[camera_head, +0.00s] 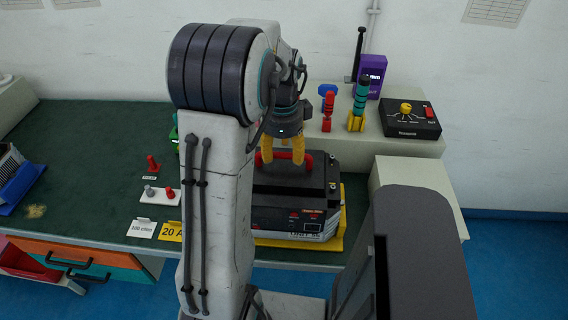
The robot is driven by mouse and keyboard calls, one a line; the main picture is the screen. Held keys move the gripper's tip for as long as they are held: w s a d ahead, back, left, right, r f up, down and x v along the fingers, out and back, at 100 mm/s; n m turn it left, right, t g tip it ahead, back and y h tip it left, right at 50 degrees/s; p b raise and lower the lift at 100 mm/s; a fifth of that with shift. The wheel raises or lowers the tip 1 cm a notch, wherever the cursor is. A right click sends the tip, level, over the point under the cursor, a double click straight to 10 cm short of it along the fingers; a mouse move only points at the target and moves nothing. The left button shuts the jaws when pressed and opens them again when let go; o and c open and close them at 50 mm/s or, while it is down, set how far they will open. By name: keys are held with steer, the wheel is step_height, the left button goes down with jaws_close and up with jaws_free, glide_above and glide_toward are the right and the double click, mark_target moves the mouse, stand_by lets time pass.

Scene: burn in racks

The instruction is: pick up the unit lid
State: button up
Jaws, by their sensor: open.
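The unit (290,217) is a dark box with a labelled front panel, sitting on a yellow base on the green bench. Its black lid (322,192) is on top and carries a red handle (308,161). My gripper (282,160) points down over the lid, with its yellow fingers apart at the red handle. I cannot tell whether the fingers touch the handle. My arm hides the left part of the unit and part of the lid.
A black control box (410,119) with a yellow knob stands on the raised shelf at the back right, near a purple box (370,76) and upright tools. Small red connectors (152,163) and a yellow "20 A" card (169,231) lie left of my arm. The bench's middle left is clear.

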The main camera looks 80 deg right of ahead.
steer(key=shift+d+f+p, duration=0.1)
steer(key=shift+f+p, duration=0.5)
steer(key=shift+f, duration=0.4)
jaws_close()
